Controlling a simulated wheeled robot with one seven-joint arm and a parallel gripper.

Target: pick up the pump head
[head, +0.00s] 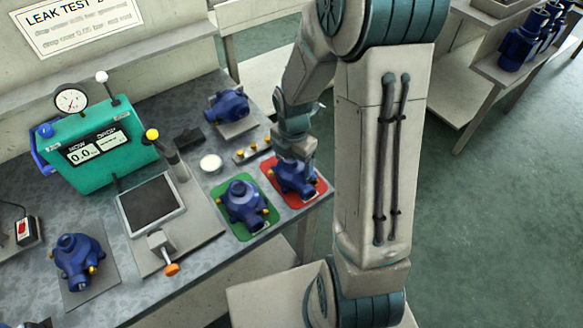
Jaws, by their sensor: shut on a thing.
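A blue pump head (299,183) with yellow fittings is at the red mat (318,192) near the table's right front corner. My gripper (300,165) reaches down onto it from above and is shut on its upper part. The fingers are small and partly hidden. I cannot tell whether this pump head rests on the mat or is slightly raised. Other blue pump heads stand on the green mat (267,218), on a grey plate at the back (228,106) and on a grey plate at the left (76,260).
A green leak tester (98,150) with a gauge stands at the back left. A fixture with a dark pad (152,200) and an orange-tipped handle (170,268) is mid-table. A white round item (210,163) and a button strip (252,151) lie nearby.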

